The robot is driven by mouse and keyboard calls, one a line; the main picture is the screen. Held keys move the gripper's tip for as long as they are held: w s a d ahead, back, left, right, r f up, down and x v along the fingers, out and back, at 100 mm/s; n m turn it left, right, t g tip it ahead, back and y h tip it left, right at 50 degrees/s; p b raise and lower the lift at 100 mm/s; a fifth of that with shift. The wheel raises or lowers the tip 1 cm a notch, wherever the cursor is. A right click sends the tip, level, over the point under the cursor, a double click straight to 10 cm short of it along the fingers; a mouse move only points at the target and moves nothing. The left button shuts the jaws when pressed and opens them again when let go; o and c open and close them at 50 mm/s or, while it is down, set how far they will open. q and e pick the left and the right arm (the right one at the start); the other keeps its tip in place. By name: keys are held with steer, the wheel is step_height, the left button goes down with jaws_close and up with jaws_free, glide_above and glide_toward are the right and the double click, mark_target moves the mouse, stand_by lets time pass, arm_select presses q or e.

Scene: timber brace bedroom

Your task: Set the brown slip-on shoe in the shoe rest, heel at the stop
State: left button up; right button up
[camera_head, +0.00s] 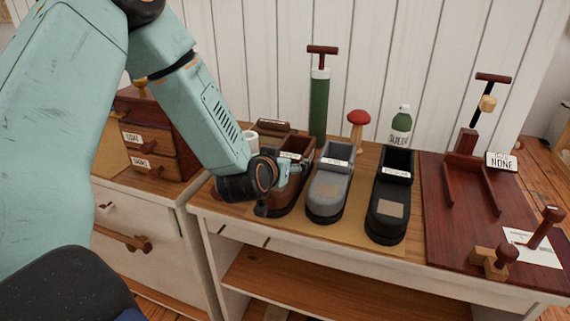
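The brown slip-on shoe (296,147) stands on a tan mat (339,225), leftmost of three shoes, its opening toward the back. My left gripper (287,186) reaches in from the left at the shoe's near left side and hides part of it. I cannot tell whether its fingers touch or grip the shoe. A dark red wooden frame with two side rails and a raised back block (466,146), probably the shoe rest, sits on a dark red board (440,235) at the right; it is empty. My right gripper is not in view.
A grey shoe (327,193) and a black shoe (388,207) stand between the brown shoe and the board. Behind are a green pump (319,105), red-topped mushroom (358,125) and green bottle (401,125). Wooden-handled tools (494,258) sit front right.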

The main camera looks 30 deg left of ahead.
arm_select(q)
steer(key=o, duration=1.5)
steer(key=shift+s, duration=0.1)
